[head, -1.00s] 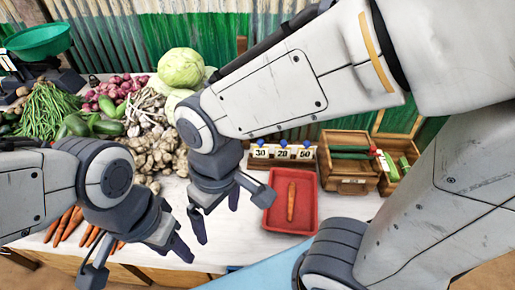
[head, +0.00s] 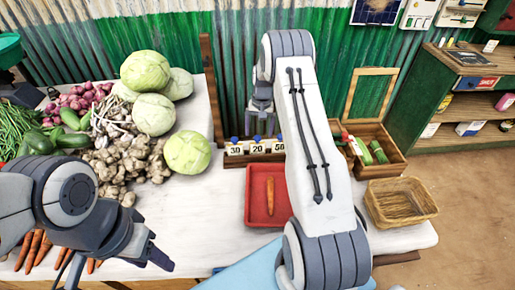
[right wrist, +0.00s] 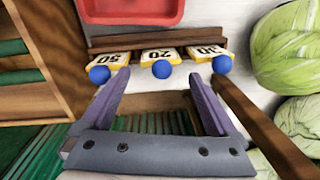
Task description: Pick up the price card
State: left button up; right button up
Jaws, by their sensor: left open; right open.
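Three yellow-and-white price cards with blue knobs stand in a row in a wooden holder (right wrist: 150,42): the 30 card (head: 236,149), the 20 card (head: 257,147) and the 50 card (head: 278,147). In the right wrist view the 20 card (right wrist: 162,54) is in the middle, between the 50 card (right wrist: 108,58) and the 30 card (right wrist: 205,53). My right gripper (right wrist: 157,76) is open and empty, its fingers pointing at the row with the 20 card between their lines. In the head view my right arm partly hides it. My left gripper (head: 118,268) is open at the lower left.
A red tray (head: 250,215) holding a carrot (head: 270,195) lies in front of the cards. Wooden boxes (head: 385,170) and a wicker basket (head: 400,205) are right of them. Cabbages (head: 187,152) and ginger are to the left. A wooden post (right wrist: 255,120) stands close beside my right gripper.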

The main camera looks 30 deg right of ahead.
aim_at(258, 136)
notch_tip(258, 136, down, 3)
jog(key=shift+a+f+p, duration=0.1)
jog(key=shift+f+p, duration=0.1)
jog(key=shift+p, duration=0.15)
jog(key=f+p, duration=0.1)
jog(key=f, duration=0.1)
jog(key=f+p, duration=0.1)
jog(key=f, duration=0.1)
jog(key=shift+w+f, duration=0.2)
jog(key=shift+f, duration=0.5)
jog(key=c, duration=1)
jog(key=shift+r, duration=0.1)
jog(key=shift+c, duration=0.2)
